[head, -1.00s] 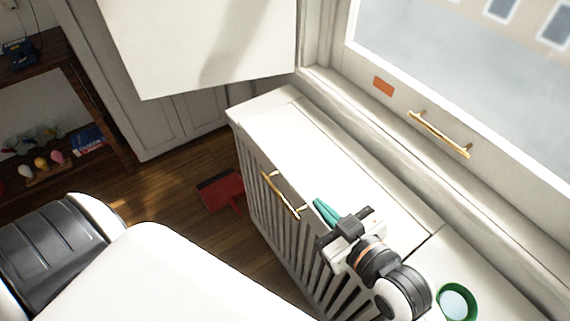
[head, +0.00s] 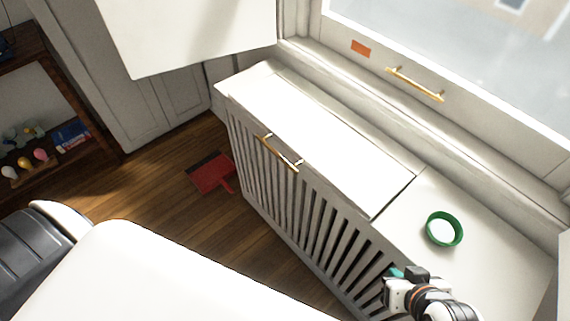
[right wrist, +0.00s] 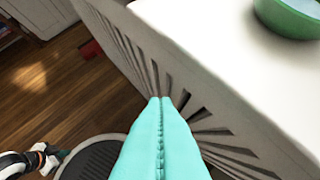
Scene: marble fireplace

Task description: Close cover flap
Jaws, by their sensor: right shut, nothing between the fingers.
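The cover flap (head: 318,130) is the white panel in the top of the slatted radiator cover. It lies flat, with a thin dark seam at its right end. Its gold handle (head: 280,153) is at the front edge. My right gripper (head: 396,272) is low at the front right of the cover, well apart from the flap and handle. In the right wrist view its teal fingers (right wrist: 160,102) are pressed together, empty, in front of the slats. My left gripper (right wrist: 60,156) shows small at the lower left of that view; its jaw state is unclear.
A green-rimmed round bowl (head: 444,230) stands on the cover's fixed right top. A window with a gold handle (head: 415,84) is behind. A white panel (head: 200,35) hangs out at upper left. A red dustpan (head: 211,174) lies on the wooden floor.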

